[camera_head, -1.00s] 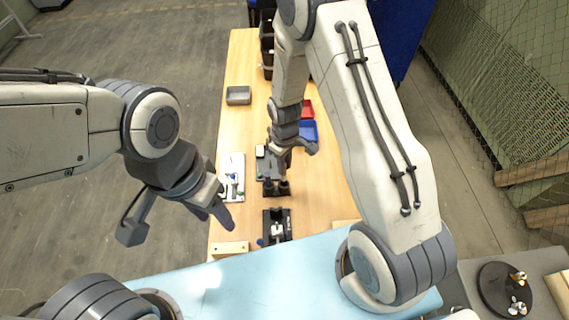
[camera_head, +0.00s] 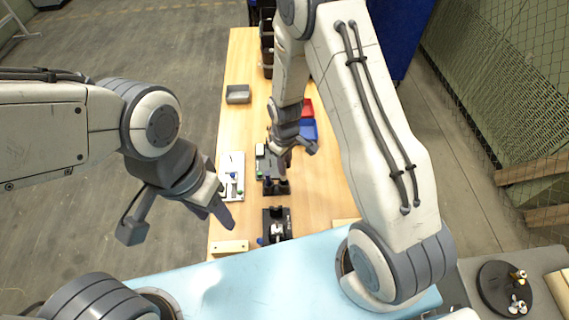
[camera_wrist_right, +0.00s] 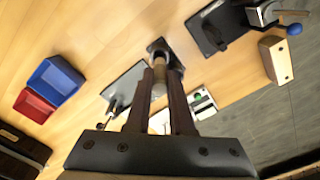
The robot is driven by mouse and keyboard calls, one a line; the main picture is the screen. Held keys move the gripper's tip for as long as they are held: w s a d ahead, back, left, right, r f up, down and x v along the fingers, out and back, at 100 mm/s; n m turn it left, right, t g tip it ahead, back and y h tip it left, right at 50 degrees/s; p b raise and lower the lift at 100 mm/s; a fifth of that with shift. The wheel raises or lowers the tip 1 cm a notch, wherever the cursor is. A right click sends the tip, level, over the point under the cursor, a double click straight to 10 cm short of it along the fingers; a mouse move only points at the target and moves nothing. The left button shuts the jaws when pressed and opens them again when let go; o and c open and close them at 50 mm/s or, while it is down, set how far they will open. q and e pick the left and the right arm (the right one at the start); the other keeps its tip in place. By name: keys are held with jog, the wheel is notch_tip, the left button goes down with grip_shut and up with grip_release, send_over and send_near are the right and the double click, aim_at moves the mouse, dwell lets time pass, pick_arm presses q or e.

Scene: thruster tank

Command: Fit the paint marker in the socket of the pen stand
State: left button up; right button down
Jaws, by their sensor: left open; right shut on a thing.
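My right gripper (camera_head: 279,171) hangs over the middle of the table. In the right wrist view its two dark fingers (camera_wrist_right: 161,82) are shut on a short pale brown-grey cylinder, which appears to be the paint marker (camera_wrist_right: 160,60). A small black block, likely the pen stand (camera_head: 277,187), is just below the gripper in the head view. It also shows behind the marker in the wrist view (camera_wrist_right: 157,45). I cannot tell whether the marker touches its socket, which is hidden. My left gripper (camera_head: 217,211) is open and empty at the table's left edge.
A black clamp fixture (camera_head: 276,224) with a blue knob stands nearer me. A white board (camera_head: 231,187) with small parts and a dark grey plate (camera_wrist_right: 127,88) lie close by. Blue (camera_wrist_right: 56,78) and red (camera_wrist_right: 34,105) trays, a grey bin (camera_head: 238,94) and a wooden block (camera_head: 230,247) are also on the table.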

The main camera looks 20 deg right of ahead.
jog(key=shift+f, duration=0.2)
jog(key=shift+f+b, duration=0.5)
jog(key=shift+f, duration=0.2)
dwell(0.4)
jog(key=shift+f+b, duration=0.55)
jog(key=shift+f, duration=0.15)
jog(key=shift+f+b, duration=0.4)
jog(key=shift+f, duration=0.35)
dwell(0.4)
